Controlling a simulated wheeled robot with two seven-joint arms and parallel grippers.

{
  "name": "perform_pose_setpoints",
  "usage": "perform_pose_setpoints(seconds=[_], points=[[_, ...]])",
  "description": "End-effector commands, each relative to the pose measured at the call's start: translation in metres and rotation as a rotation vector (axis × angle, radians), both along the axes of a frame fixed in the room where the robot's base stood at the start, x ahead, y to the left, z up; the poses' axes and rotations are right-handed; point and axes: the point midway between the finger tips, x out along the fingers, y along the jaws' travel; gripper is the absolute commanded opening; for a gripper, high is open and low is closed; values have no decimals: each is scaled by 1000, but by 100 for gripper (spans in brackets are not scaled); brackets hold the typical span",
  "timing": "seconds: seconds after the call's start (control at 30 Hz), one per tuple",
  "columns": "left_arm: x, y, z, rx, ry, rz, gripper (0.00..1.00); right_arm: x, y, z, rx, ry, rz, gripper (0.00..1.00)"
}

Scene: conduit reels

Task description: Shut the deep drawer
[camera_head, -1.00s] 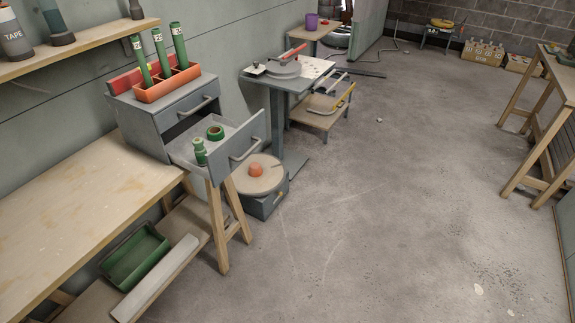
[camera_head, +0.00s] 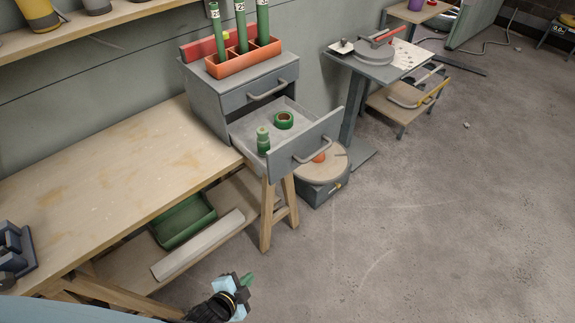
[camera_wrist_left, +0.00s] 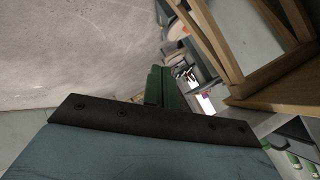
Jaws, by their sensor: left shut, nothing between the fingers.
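The deep drawer (camera_head: 297,148) is the lower drawer of a grey two-drawer cabinet (camera_head: 205,100) on the workbench's right end. It is pulled out to the right, with a bar handle (camera_head: 318,150) on its front. A green tape roll (camera_head: 284,120) and a small green bottle-like item (camera_head: 263,140) are inside. The upper drawer (camera_head: 258,92) is shut. My left gripper (camera_head: 246,281) is low at the bottom of the head view, in front of the bench and well away from the drawer. Its green fingers (camera_wrist_left: 161,86) are shut and empty in the left wrist view. My right gripper is not in view.
The wooden workbench (camera_head: 110,170) has a lower shelf with a green bin (camera_head: 183,220) and a pale bar (camera_head: 198,245). A round-topped stool-like item (camera_head: 322,168) stands below the drawer. The concrete floor (camera_head: 430,220) on the right is open.

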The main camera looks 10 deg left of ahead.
Motion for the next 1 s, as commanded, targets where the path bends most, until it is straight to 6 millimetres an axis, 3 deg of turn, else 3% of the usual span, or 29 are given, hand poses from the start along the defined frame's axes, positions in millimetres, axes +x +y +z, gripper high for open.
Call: perform_pose_setpoints(seconds=[0.03, 0.1, 0.2, 0.3, 0.37, 0.43, 0.57, 1.0], points=[[28, -13, 43, 56, -142, -81, 0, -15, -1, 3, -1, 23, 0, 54], [57, -28, 97, 149, -326, -178, 0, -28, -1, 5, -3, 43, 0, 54], [80, -44, 163, 269, -544, -270, 0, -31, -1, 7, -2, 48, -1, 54], [91, -55, 210, 363, -694, -319, 0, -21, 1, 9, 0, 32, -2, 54], [93, -59, 227, 399, -752, -333, 0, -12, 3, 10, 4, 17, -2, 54], [96, -62, 239, 426, -791, -343, 0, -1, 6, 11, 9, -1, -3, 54], [106, -66, 245, 442, -812, -347, 0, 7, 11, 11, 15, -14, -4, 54], [187, -99, 243, 438, -807, -346, 0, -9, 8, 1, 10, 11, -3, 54]])
